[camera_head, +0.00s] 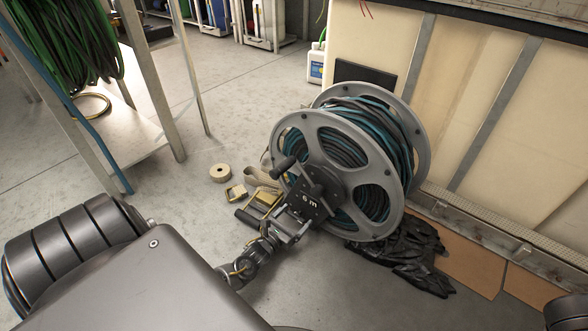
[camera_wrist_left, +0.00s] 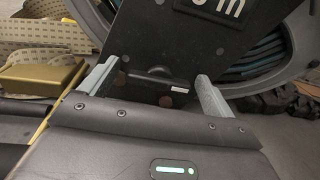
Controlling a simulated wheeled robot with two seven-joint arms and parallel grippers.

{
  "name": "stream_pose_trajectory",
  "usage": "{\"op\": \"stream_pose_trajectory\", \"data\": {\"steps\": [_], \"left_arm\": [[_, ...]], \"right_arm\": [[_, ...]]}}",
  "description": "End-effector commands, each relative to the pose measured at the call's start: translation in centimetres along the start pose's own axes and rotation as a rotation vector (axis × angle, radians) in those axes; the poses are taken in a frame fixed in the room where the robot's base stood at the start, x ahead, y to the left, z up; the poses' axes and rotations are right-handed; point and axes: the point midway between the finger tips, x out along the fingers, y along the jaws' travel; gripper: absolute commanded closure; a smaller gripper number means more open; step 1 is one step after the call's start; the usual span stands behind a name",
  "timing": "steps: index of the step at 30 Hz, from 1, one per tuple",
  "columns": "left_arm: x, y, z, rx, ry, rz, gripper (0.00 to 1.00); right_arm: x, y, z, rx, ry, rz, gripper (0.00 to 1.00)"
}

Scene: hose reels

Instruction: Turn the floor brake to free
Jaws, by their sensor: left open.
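The floor hose reel (camera_head: 279,140) has grey spoked flanges and blue and black hose wound on it. Its dark hub plate (camera_head: 322,185) is marked "6 m" and also fills the middle of the left wrist view (camera_wrist_left: 210,45). A short dark lever (camera_wrist_left: 160,76) with a pale tip lies across the plate, seemingly the brake; its setting cannot be read. My left gripper (camera_head: 291,222) is open at the plate's lower edge. In the wrist view its two grey fingers (camera_wrist_left: 157,72) stand either side of the lever, with gaps. My right gripper is not in view.
A black crank knob (camera_head: 285,165) sticks out above the plate. A tape roll (camera_head: 220,172), webbing and a yellow box (camera_wrist_left: 42,78) lie left of the reel. Black crumpled sheeting (camera_head: 405,255) and cardboard (camera_head: 470,262) lie right. A metal rack stands left.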

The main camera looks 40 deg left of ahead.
Motion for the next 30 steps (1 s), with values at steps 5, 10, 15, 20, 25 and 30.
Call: {"op": "stream_pose_trajectory", "data": {"steps": [5,10,15,20,25,30], "left_arm": [[-0.02,-0.02,0.01,0.0,0.0,0.0,0.14],[-0.04,-0.03,-0.01,0.0,0.001,0.0,0.36],[-0.05,-0.03,-0.02,0.0,0.001,0.0,0.56],[-0.06,-0.03,0.0,-0.009,0.001,0.0,0.55],[-0.06,-0.03,0.07,-0.058,0.002,-0.001,0.55],[-0.09,0.01,0.12,-0.161,0.002,-0.001,0.55]], "right_arm": [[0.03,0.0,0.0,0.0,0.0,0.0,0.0],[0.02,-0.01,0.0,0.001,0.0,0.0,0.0],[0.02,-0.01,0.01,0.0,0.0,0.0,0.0],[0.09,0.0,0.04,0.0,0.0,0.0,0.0],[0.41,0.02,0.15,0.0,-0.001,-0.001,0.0],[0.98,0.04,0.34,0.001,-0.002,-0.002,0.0]]}}
